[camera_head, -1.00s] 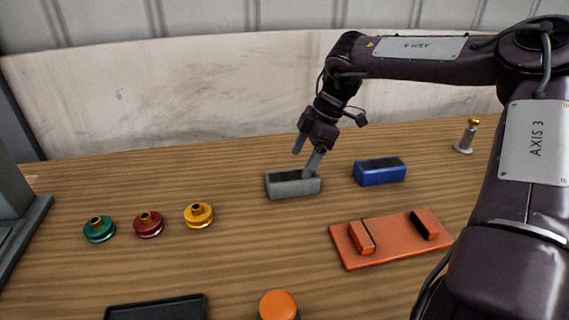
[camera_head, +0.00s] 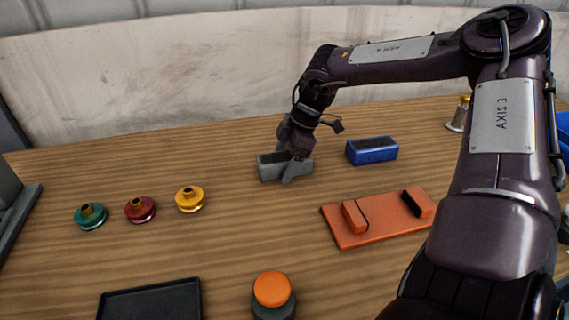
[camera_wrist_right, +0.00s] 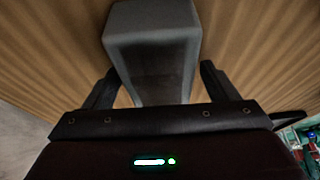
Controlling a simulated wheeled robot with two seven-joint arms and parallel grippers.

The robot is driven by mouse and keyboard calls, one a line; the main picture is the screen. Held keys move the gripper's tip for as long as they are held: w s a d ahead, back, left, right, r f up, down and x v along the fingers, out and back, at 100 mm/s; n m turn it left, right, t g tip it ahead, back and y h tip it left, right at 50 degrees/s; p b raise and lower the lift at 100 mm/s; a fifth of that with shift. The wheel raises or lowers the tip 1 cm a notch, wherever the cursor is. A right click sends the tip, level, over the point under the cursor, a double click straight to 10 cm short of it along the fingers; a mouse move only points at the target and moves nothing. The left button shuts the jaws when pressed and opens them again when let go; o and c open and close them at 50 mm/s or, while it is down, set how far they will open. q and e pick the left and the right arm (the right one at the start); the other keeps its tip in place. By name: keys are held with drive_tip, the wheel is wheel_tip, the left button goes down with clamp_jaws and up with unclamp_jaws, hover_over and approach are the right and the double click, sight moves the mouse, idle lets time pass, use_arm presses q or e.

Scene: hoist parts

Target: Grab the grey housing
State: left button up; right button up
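The grey housing (camera_head: 270,168) is an open-topped block on the wooden table, left of the blue housing (camera_head: 371,150). My right gripper (camera_head: 291,160) is lowered over its right part, one finger showing in front of it. In the right wrist view the grey housing (camera_wrist_right: 153,50) lies between the two spread fingers of the right gripper (camera_wrist_right: 158,72). Narrow gaps seem to show beside it, so the gripper looks open around it. Contact at the fingertips is hard to make out. My left gripper is not in view.
An orange fixture plate (camera_head: 375,220) with two blocks lies in front of the blue housing. Green (camera_head: 90,216), red (camera_head: 140,209) and yellow (camera_head: 190,199) wheels stand at left. A black tray (camera_head: 150,302) and an orange-topped button (camera_head: 272,290) are at the front.

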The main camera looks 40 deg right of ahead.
drive_tip(key=c, duration=1.2)
drive_tip(key=shift+c, duration=0.7)
drive_tip(key=shift+r, duration=0.15)
